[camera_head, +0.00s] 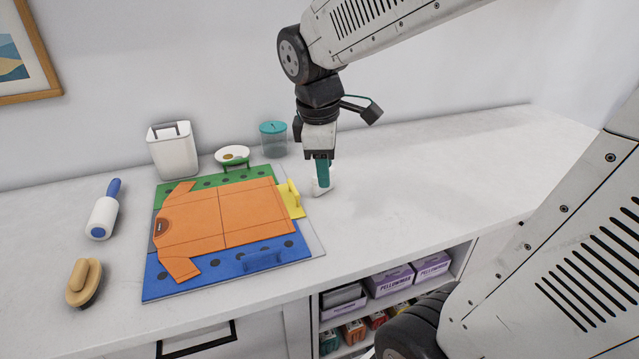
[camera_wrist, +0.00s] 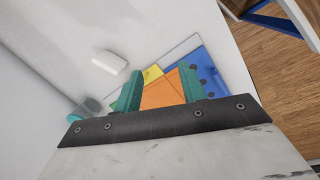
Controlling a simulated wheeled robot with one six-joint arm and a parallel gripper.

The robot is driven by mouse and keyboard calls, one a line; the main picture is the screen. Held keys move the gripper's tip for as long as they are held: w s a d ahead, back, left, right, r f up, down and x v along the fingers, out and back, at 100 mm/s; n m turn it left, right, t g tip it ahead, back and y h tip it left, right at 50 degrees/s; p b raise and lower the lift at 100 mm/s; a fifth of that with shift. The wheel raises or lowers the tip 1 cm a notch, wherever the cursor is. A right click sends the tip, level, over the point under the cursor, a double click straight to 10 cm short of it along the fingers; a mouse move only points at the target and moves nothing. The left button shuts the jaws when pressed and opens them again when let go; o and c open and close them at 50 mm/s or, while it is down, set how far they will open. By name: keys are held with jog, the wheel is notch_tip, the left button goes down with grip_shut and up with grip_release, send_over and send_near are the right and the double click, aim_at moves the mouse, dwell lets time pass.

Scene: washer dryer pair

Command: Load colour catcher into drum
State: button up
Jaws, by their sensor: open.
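A small white block (camera_head: 318,190) lies on the counter just below my gripper (camera_head: 322,172); I cannot tell whether it is the colour catcher. In the wrist view the white block (camera_wrist: 110,62) is beyond the fingertips and left of the gap between them. My gripper (camera_wrist: 158,88) shows two teal fingers apart with nothing held between them. In the head view it points down close above the counter, right of the folding board; its fingers partly hide the block. No drum or washer door shows in either view.
A folding board (camera_head: 240,263) with an orange shirt (camera_head: 220,215) lies left of my gripper. A white bin (camera_head: 173,150), small dish (camera_head: 232,155) and teal-lidded jar (camera_head: 273,140) stand behind. A lint roller (camera_head: 103,210) and brush (camera_head: 84,284) lie left. The counter's right side is clear.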

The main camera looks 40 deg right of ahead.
aim_at(325, 191)
jog(key=w+d+f+n, duration=0.2)
jog(key=w+n, duration=0.1)
jog(key=w, duration=0.1)
jog(key=w+d+f+n, duration=0.3)
jog(key=w, duration=0.1)
jog(key=w+d+f+n+h, duration=0.1)
jog(key=w+d+f+n, duration=0.1)
jog(key=w+d+n, duration=0.1)
jog(key=shift+w+d+f+n, duration=0.2)
jog(key=shift+w+n, duration=0.1)
jog(key=shift+w, duration=0.3)
jog(key=x, duration=0.7)
jog(key=shift+w+d+f, duration=0.15)
jog(key=shift+w+f, duration=0.05)
jog(key=shift+f, duration=0.05)
grip_shut()
